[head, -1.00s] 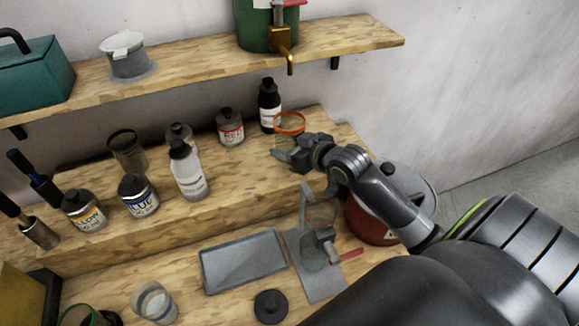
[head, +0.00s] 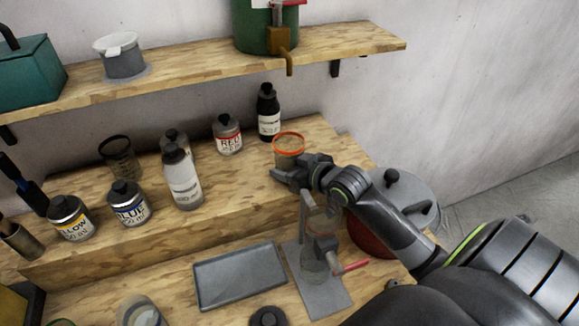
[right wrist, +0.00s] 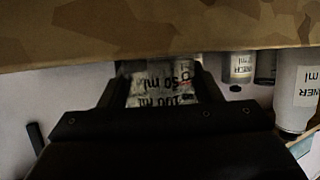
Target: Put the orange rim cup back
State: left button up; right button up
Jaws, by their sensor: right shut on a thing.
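The orange rim cup (head: 289,146) is a clear cup with an orange ring at its top, upright near the right end of the raised wooden step. My right gripper (head: 284,174) is shut on its lower part, which the fingers hide in the head view. In the right wrist view the cup (right wrist: 162,88) sits between the two fingers, with its ml marks upside down. I cannot tell whether its base touches the step. My left gripper is not in view.
A black bottle (head: 269,112) and a RED paint bottle (head: 227,135) stand behind and left of the cup. A white bottle (head: 182,180) and BLUE jar (head: 129,204) stand further left. Below are a metal stand (head: 325,285), a grey tray (head: 240,275) and a red pot (head: 367,238).

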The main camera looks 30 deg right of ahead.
jog(key=o, duration=1.1)
jog(key=shift+f, duration=0.1)
jog(key=shift+c, duration=0.2)
jog(key=shift+r, duration=0.35)
jog(key=shift+s+r+p, duration=0.15)
jog(key=shift+s+p, duration=0.15)
jog(key=shift+p, duration=0.3)
jog(key=p+v, duration=0.3)
jog(key=shift+s+d+r, duration=0.15)
jog(key=shift+s+r, duration=0.05)
jog(key=shift+s, duration=0.1)
jog(key=s+d+p, duration=0.1)
jog(key=s+p, duration=0.3)
jog(key=s, duration=0.8)
jog(key=shift+s+d+p, duration=0.25)
jog(key=shift+d+p, duration=0.05)
jog(key=shift+d, duration=0.1)
